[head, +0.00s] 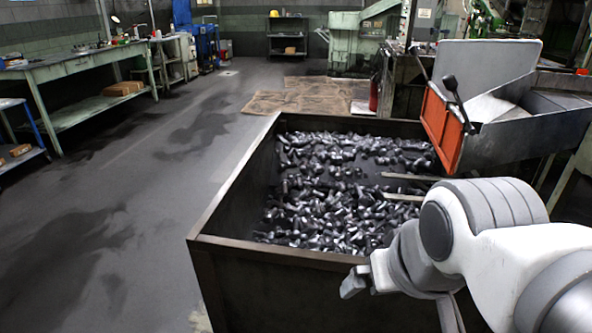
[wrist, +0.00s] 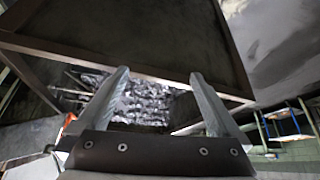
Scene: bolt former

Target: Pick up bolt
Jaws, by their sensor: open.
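Many dark metal bolts (head: 335,190) lie heaped in a large open metal bin (head: 290,253) in the head view. No single bolt stands apart from the heap. My gripper shows in the head view (head: 357,282) outside the bin's near wall, at the lower right. In the wrist view, the two fingers of my gripper (wrist: 160,80) are spread apart with nothing between them. Beyond the fingers, the wrist view shows the bin's rim (wrist: 160,72) and part of the bolts (wrist: 143,102), tilted and partly hidden by the left finger.
A machine chute with an orange edge (head: 441,130) overhangs the bin's right back corner. Two pale bars (head: 404,196) reach over the bolts from the right. A green workbench (head: 75,68) stands at the left. The floor (head: 150,190) left of the bin is clear.

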